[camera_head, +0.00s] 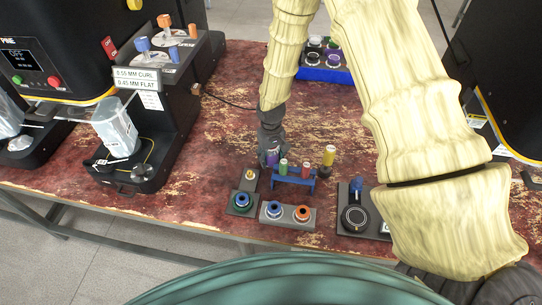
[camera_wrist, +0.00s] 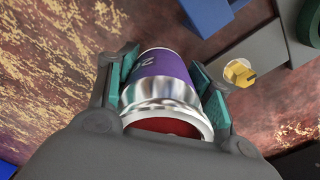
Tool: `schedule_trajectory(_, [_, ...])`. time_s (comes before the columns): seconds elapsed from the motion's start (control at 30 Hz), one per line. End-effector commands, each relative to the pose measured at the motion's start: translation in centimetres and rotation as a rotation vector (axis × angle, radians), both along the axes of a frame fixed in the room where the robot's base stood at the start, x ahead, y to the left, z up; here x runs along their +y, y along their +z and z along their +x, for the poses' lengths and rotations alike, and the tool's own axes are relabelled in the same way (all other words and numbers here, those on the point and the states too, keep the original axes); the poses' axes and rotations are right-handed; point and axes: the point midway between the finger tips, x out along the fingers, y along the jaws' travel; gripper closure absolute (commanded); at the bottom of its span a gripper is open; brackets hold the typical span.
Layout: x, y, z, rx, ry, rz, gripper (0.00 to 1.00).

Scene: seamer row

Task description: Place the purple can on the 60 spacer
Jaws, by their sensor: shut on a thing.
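My gripper (camera_head: 271,146) is shut on the purple can (camera_wrist: 170,72), which has a silver metal end towards the wrist camera and part of a printed number on its side. In the head view the purple can (camera_head: 272,158) is held at the left end of the blue rack; whether it touches anything below cannot be told. In the wrist view the green finger pads lie on both sides of the can. No 60 marking is readable, so I cannot tell which piece is the 60 spacer.
The blue rack (camera_head: 293,178) has green, red and yellow cans around it. In front stand a grey block with a brass knob (camera_head: 249,175) and a grey block with blue and orange rings (camera_head: 287,222). A gauge stand (camera_head: 355,217) is to the right. A blue tray (camera_head: 323,74) is behind.

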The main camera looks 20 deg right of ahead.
Motion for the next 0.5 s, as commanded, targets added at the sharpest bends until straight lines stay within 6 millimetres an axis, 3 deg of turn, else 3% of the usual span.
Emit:
schedule_trajectory(0.47, [0.0, -0.9, -0.02, 0.0, 0.0, 0.0, 0.67])
schedule_trajectory(0.5, [0.0, -0.82, -0.01, 0.0, 0.0, 0.0, 0.44])
